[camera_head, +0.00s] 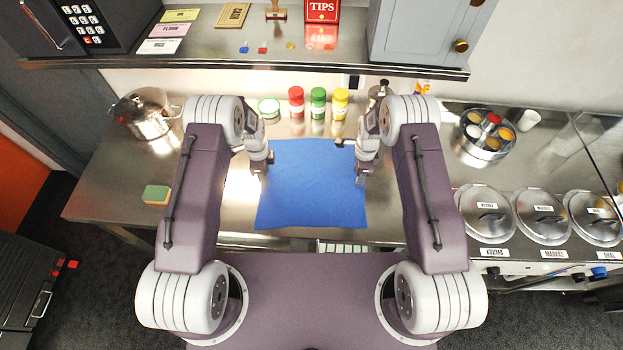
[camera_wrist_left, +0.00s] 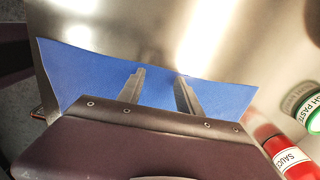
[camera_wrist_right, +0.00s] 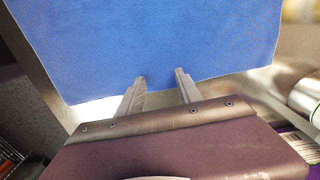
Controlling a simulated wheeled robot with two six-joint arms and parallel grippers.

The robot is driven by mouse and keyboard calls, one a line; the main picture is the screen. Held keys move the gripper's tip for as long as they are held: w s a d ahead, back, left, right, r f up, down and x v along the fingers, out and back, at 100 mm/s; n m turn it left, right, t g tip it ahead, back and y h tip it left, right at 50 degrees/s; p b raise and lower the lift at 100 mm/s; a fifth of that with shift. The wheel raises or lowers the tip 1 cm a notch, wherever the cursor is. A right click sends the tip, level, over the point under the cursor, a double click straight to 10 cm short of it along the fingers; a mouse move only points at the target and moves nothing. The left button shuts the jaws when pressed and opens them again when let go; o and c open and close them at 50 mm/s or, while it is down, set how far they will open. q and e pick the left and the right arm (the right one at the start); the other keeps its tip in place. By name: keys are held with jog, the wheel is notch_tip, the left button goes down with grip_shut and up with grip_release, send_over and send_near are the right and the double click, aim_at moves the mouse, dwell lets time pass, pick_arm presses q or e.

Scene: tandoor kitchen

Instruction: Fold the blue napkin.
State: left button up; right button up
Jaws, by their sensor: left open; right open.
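The blue napkin (camera_head: 311,190) lies spread out and flat on the steel counter, between my two arms. My left gripper (camera_head: 263,165) is at the napkin's left edge, near its upper left part. In the left wrist view its open, empty fingers (camera_wrist_left: 157,80) show over the blue napkin (camera_wrist_left: 100,75). My right gripper (camera_head: 361,165) is at the napkin's right edge. In the right wrist view its open fingers (camera_wrist_right: 160,77) reach over the edge of the napkin (camera_wrist_right: 160,40), with nothing between them. I cannot tell whether the fingers touch the cloth.
Red (camera_head: 296,102), green (camera_head: 318,103) and yellow (camera_head: 340,103) jars stand behind the napkin, below a shelf (camera_head: 250,63). A steel pot (camera_head: 146,114) and a sponge (camera_head: 156,195) are at left. Lidded pots (camera_head: 487,212) and a round spice tin (camera_head: 486,137) are at right.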

pick_arm(q)
jog(key=shift+d+f, duration=0.1)
jog(key=shift+f, duration=0.05)
jog(key=shift+c, duration=0.2)
pick_arm(e)
jog(key=shift+d+f, duration=0.1)
jog(key=shift+f, duration=0.15)
jog(key=shift+c, duration=0.2)
pick_arm(q)
jog(key=c, duration=0.5)
pick_arm(e)
jog(key=shift+r, duration=0.1)
jog(key=c, duration=0.5)
pick_arm(q)
grip_shut()
pick_arm(e)
grip_shut()
jog(key=shift+r, duration=0.1)
